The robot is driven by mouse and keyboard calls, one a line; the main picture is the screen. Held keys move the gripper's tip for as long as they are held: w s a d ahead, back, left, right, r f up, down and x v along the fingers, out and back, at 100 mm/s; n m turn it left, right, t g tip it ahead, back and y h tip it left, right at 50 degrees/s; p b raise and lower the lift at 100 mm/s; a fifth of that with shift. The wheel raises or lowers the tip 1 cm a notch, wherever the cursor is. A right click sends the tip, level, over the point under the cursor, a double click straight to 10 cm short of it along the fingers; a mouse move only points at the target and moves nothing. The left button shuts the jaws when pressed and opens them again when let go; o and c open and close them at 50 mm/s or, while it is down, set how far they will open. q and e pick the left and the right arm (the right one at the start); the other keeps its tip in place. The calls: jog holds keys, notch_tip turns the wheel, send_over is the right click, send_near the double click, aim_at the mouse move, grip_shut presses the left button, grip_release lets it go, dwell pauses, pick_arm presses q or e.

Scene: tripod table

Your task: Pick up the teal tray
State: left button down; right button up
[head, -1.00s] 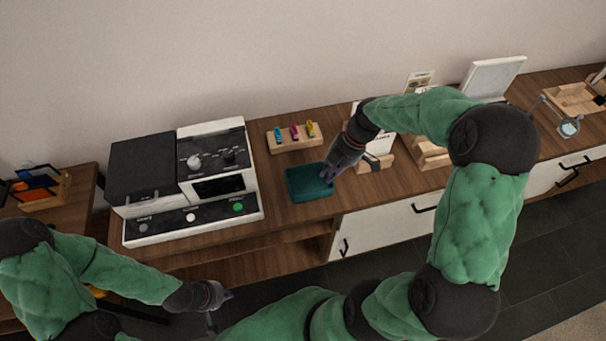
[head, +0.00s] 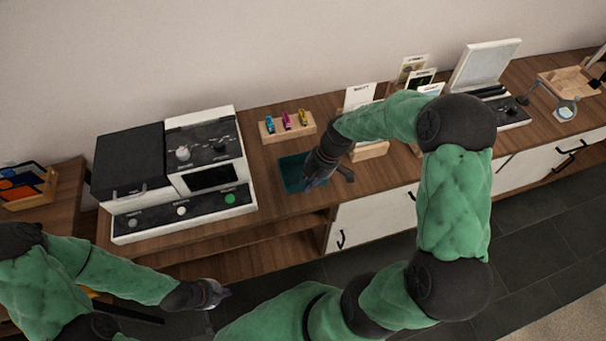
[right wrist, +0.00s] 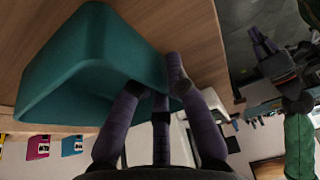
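The teal tray (head: 291,172) lies on the wooden counter, in front of the peg rack and right of the appliance. My right gripper (head: 325,176) is at the tray's right side and hides that part in the head view. In the right wrist view the tray (right wrist: 85,70) looms large. The fingers of my right gripper (right wrist: 156,85) are spread, one over the tray and one past its edge; whether they touch it I cannot tell. My left gripper (head: 217,304) is empty, its fingers apart, low in front of the counter.
A black and white appliance (head: 185,165) stands left of the tray. A wooden rack (head: 288,127) with coloured clips is behind it. Card stands (head: 360,97) are to the right, behind my right arm. An open white-lidded device (head: 487,65) is further right.

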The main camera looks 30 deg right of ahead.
grip_shut()
jog(key=shift+r, duration=0.1)
